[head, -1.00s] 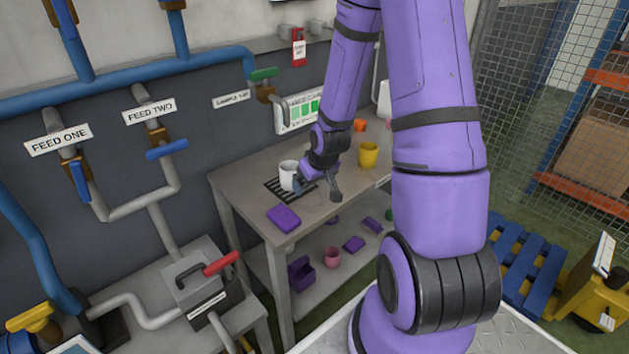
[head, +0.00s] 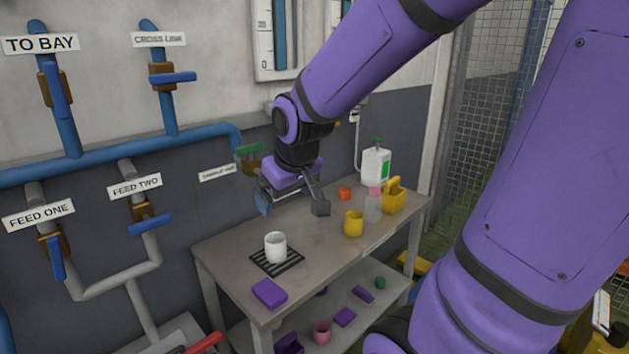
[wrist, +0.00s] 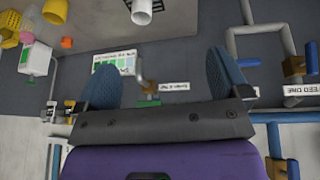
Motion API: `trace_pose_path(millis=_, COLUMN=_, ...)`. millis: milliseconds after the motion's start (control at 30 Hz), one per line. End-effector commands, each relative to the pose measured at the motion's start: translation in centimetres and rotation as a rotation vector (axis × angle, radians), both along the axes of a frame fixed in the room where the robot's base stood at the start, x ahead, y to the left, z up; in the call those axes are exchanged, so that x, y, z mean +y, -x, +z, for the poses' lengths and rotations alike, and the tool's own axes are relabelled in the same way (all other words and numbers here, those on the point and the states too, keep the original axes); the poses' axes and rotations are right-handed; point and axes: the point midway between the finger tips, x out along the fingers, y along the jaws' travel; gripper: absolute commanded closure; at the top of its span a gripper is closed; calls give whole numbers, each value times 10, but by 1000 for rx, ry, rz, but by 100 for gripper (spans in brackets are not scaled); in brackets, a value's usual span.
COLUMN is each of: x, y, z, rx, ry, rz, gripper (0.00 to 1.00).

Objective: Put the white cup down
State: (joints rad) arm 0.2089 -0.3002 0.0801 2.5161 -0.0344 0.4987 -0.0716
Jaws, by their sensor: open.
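The white cup (head: 275,246) stands upright on a black striped mat (head: 291,262) on the grey table, in the head view. The cup also shows at the top edge of the wrist view (wrist: 142,12), partly cut off. My gripper (head: 292,205) is above and behind the cup, clear of it. In the wrist view its two blue fingertips (wrist: 162,78) are wide apart with nothing between them.
A green-handled valve (head: 250,158) juts from the wall beside my gripper.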

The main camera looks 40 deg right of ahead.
Motion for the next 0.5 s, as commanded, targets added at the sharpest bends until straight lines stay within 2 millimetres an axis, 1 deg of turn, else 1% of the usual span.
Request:
trace_pose_path(millis=33, x=7, y=11, z=14, rx=-15, ry=-3, rz=6, gripper=6)
trace_pose_path(millis=167, x=22, y=42, z=40, rx=-26, ry=-18, rz=15, gripper=6)
trace_pose_path(millis=200, x=25, y=52, z=48, rx=-30, ry=-25, rz=17, gripper=6)
trace_pose_path(millis=300, x=34, y=77, z=63, rx=-37, ry=-41, rz=27, gripper=6)
trace_pose_path(millis=400, x=40, y=99, z=74, rx=-42, ry=-57, rz=36, gripper=6)
trace_pose_path(millis=500, x=44, y=115, z=81, rx=-43, ry=-70, rz=42, gripper=6)
